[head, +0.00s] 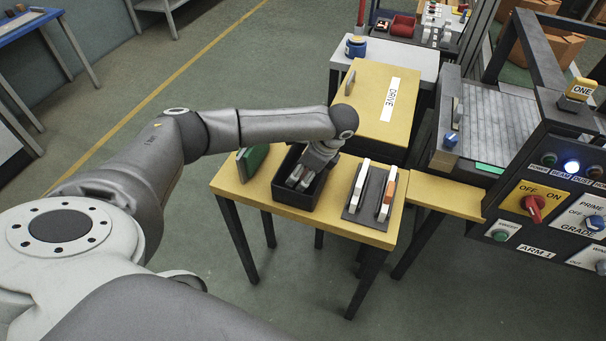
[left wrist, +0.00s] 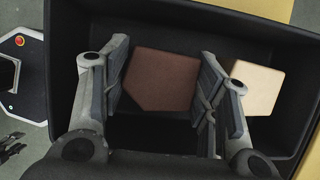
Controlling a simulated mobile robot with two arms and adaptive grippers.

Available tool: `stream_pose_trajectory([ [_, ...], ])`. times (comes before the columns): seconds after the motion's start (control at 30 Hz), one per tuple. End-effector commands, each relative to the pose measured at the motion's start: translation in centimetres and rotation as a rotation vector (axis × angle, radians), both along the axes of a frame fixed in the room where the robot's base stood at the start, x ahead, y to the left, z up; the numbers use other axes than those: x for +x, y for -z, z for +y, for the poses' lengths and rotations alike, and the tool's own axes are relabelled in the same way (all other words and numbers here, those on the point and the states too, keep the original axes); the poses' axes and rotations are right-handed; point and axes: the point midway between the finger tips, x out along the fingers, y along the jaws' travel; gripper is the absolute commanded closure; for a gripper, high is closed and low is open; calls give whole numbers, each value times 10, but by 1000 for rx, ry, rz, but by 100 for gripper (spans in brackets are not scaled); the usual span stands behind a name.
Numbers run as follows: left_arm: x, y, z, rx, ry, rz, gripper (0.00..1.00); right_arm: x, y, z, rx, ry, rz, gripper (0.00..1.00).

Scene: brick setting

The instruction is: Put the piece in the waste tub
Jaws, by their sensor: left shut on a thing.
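The black waste tub (head: 312,203) stands on the small yellow-topped table in the head view. My left gripper (head: 300,180) reaches down into its opening. In the left wrist view the tub's dark wall (left wrist: 190,28) surrounds the fingers. There, my left gripper is shut on a dark brown, pointed flat piece (left wrist: 160,80), with a pad at each side of it. A cream piece (left wrist: 262,86) lies in the tub, partly hidden behind the right finger. In the head view the held piece is hidden by the gripper.
A rack with white and orange pieces (head: 387,195) stands right of the tub on the yellow table (head: 230,187). A green panel (head: 252,160) stands at its left. The yellow DRIVE box (head: 365,95) is behind, and a control panel (head: 560,165) is at right.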

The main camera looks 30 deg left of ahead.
Motion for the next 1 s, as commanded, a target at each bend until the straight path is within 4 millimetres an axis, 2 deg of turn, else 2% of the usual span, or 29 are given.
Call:
stream_pose_trajectory([
  [0.17, 0, 2, 0, 0, 0, 1, 78, 0, -1, -3, -3, 0, 0, 56],
  [0.2, 0, 3, 0, 0, 1, 1, 44, 0, -1, -3, -3, 0, 0, 56],
  [0.27, 0, 3, 0, 0, 1, 1, 36, 0, -1, -3, -3, 0, 0, 56],
  [0.67, 1, -2, 0, 0, 1, -2, 36, 0, 0, -3, -3, 1, 0, 56],
  [0.77, 2, -13, -6, -1, 1, -3, 36, 0, 2, -3, -3, 1, 0, 56],
  [1.0, 6, -60, -26, -1, 2, -4, 36, -1, 8, -1, -2, 2, 1, 56],
])
